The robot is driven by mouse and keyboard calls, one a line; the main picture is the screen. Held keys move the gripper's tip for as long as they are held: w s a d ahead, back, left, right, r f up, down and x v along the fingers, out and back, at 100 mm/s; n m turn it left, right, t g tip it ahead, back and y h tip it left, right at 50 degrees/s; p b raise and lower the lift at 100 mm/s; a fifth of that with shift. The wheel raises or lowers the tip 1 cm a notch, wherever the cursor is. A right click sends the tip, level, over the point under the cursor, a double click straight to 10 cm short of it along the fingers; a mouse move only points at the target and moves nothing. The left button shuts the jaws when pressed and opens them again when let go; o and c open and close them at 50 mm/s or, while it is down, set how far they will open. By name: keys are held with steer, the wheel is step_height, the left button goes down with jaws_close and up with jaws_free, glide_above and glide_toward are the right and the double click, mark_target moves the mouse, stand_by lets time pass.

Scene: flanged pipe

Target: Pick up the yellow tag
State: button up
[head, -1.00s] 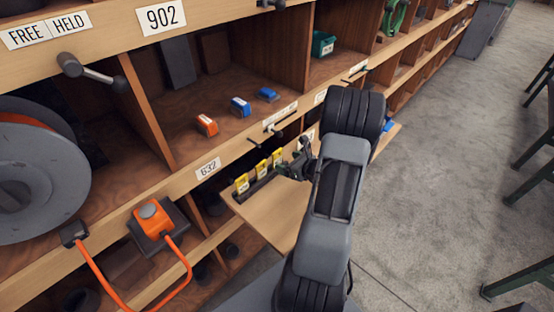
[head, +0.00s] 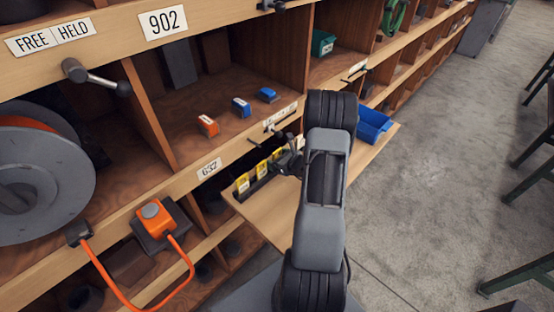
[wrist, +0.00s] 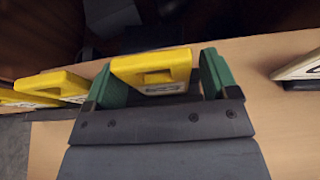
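Several yellow tags stand in a dark rack on the wooden shelf board; the nearest tag (head: 242,183) and the middle tag (head: 262,171) show in the head view. My gripper (head: 280,163) is at the far end of this row. In the wrist view its two green fingertips (wrist: 163,80) stand on either side of one yellow tag (wrist: 150,64). A small gap shows between the tag and the right finger; the left finger is very close to the tag, and I cannot tell whether it touches. The tag's lower part is hidden by my gripper.
Other yellow tags (wrist: 50,82) lie to the left in the wrist view. A pale tag (wrist: 298,66) is to the right. A blue bin (head: 373,122) stands on the board (head: 268,213) beyond my arm. Orange and blue blocks (head: 241,107) sit on the shelf above.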

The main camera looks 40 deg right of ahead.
mark_target(277, 152)
steer(key=c, duration=0.9)
steer(key=shift+r, duration=0.1)
steer(key=shift+r, duration=0.4)
step_height(277, 152, up, 2)
steer(key=shift+r, duration=0.1)
steer(key=s+d+r+b, duration=0.1)
steer(key=s+d+r, duration=0.8)
steer(key=s, duration=0.1)
steer(key=shift+s+r+b, duration=0.3)
steer(key=shift+s+r, duration=0.05)
steer(key=shift+r, duration=0.05)
